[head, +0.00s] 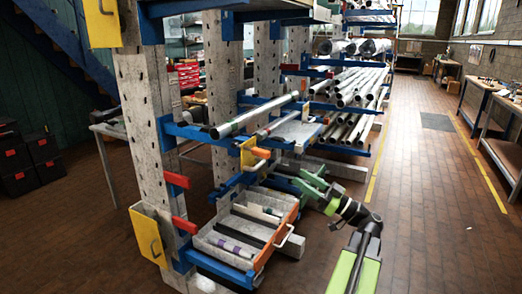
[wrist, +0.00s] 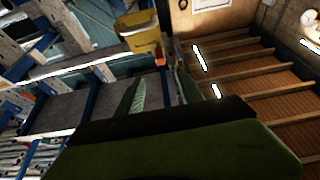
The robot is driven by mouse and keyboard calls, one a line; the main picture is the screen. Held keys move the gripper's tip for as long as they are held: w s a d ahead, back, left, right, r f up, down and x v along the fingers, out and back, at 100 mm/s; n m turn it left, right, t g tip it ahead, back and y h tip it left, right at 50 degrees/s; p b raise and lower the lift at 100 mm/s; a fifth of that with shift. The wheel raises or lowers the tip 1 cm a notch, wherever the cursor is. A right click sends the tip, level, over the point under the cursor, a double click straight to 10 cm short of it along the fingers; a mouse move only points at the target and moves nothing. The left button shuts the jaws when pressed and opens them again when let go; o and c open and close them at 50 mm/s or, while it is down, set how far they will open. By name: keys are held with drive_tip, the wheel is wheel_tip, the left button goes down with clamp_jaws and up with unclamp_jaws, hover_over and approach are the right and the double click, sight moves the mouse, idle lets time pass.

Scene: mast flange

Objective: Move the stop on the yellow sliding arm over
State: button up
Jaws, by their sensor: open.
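In the head view, a yellow plate (head: 248,152) with a pale handle sits at the end of a blue rack arm. A small orange block (head: 261,153), which looks like the stop, is at its right edge. In the wrist view, the yellow part (wrist: 139,30) is at the top, with the orange block (wrist: 160,57) below its right corner. My gripper (head: 300,184) is in front of the rack, below and right of the yellow plate. In the wrist view, its green fingers (wrist: 160,92) are apart with nothing between them, short of the orange block.
An orange-fronted drawer (head: 278,236) with several bars stands open below left of my gripper. A metal tube (head: 254,115) lies on blue arms above. Other yellow plates (head: 150,236) and red stops (head: 176,180) are on the nearer upright. The floor to the right is clear.

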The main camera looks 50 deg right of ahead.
sight(261, 149)
drive_tip(key=p+x, duration=0.6)
drive_tip(key=x, duration=1.1)
drive_tip(key=shift+f, duration=0.15)
clamp_jaws()
idle(0.4)
